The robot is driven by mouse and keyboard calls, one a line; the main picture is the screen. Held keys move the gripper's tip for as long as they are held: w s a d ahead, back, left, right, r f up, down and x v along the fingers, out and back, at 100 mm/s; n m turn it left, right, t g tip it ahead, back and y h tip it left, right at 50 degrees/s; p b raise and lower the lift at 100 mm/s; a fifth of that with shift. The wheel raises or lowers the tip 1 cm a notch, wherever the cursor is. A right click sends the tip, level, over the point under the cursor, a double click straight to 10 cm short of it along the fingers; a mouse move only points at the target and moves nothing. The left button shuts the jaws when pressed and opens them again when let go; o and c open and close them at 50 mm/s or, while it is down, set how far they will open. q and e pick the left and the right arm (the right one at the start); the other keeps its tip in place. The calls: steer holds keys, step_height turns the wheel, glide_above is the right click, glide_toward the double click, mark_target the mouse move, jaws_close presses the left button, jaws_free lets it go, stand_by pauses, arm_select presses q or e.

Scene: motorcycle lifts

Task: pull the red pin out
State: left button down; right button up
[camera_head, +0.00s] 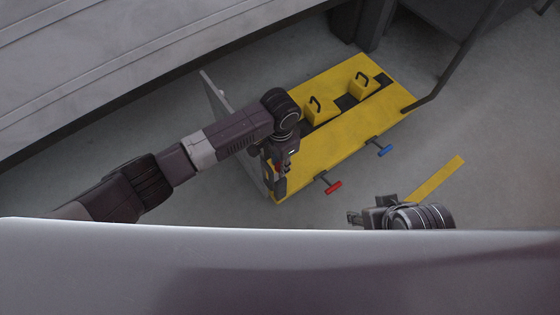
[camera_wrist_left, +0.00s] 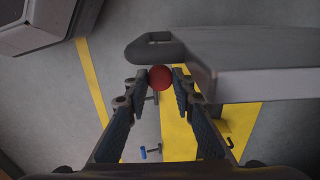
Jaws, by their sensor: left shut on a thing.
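A red T-shaped pin (camera_head: 333,187) sticks out from the near long side of the yellow lift platform (camera_head: 335,140). It is to the right of my left gripper (camera_head: 278,187) in the head view, with a visible gap between them. My left gripper is at the platform's left end, beside the upright grey plate (camera_head: 222,105). In the left wrist view my left gripper (camera_wrist_left: 160,80) has its fingertips closed on both sides of a round red knob (camera_wrist_left: 160,77). What the knob is joined to is hidden. My right gripper (camera_head: 355,216) is low in the head view; its fingers are too small to read.
A blue T-shaped pin (camera_head: 385,150) sticks out farther right on the same side. Two yellow blocks with black handles (camera_head: 322,107) stand on the platform. A dark post (camera_head: 460,60) rises at its right end. A yellow stripe (camera_head: 436,180) marks otherwise clear floor.

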arm_select(q)
steer(key=shift+r, duration=0.2)
steer(key=shift+w, duration=0.1)
steer(key=c, duration=1.6)
jaws_free()
steer(key=shift+r, duration=0.1)
step_height(320, 180, up, 12)
steer(key=shift+f, duration=0.1)
